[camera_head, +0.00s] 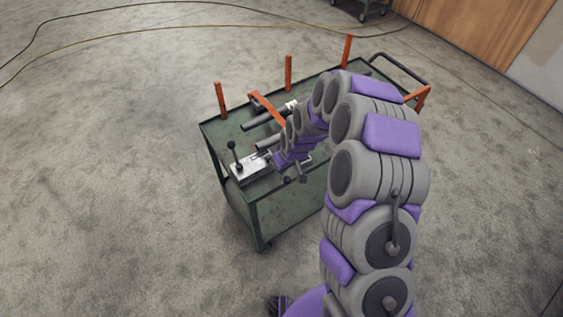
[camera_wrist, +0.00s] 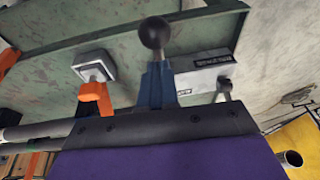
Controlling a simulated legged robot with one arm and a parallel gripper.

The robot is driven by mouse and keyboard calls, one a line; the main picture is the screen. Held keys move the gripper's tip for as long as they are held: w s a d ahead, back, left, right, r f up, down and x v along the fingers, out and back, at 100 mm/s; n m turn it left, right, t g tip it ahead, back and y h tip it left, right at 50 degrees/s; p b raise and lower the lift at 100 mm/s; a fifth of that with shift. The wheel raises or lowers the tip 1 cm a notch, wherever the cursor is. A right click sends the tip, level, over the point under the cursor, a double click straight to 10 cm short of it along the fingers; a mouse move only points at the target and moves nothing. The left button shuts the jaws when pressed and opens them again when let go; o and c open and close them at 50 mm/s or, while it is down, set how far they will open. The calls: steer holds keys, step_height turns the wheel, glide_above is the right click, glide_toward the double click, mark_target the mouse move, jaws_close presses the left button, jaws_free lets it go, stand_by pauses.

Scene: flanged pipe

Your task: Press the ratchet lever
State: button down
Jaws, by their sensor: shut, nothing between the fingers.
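A silver ratchet block (camera_head: 250,168) sits on the near left end of the green cart. A black lever with a ball knob (camera_head: 232,146) stands up from its left side. A second black ball knob (camera_head: 287,181) shows near the cart's front edge, close to my gripper (camera_head: 286,161). In the wrist view, my gripper (camera_wrist: 157,72) has its blue fingers shut and empty. A black ball knob (camera_wrist: 154,32) appears just beyond the fingertips; I cannot tell whether they touch. The labelled silver block (camera_wrist: 203,72) is behind and to the right.
The green cart (camera_head: 232,203) carries grey pipes (camera_head: 262,120), an orange clamp arm (camera_head: 266,108) and upright orange posts (camera_head: 288,73). An orange part on a white square plate (camera_wrist: 96,95) is left of my fingers. Open concrete floor surrounds the cart.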

mark_target(287, 177)
steer(key=shift+s+d+f, duration=0.15)
steer(key=shift+s+f, duration=0.05)
steer(key=shift+f, duration=0.3)
steer(key=shift+s+d+f, duration=0.1)
steer(key=shift+s+f, duration=0.1)
steer(key=shift+f, duration=0.3)
steer(key=shift+s+d+f+t+y, duration=0.15)
steer(key=shift+f+t+y, duration=0.5)
steer(key=shift+t+y, duration=0.4)
steer(key=shift+f+b, duration=0.25)
steer(key=shift+b, duration=0.1)
steer(key=shift+f+h, duration=0.2)
steer(key=shift+h, duration=0.05)
steer(key=shift+s+f, duration=0.25)
steer(key=shift+r, duration=0.1)
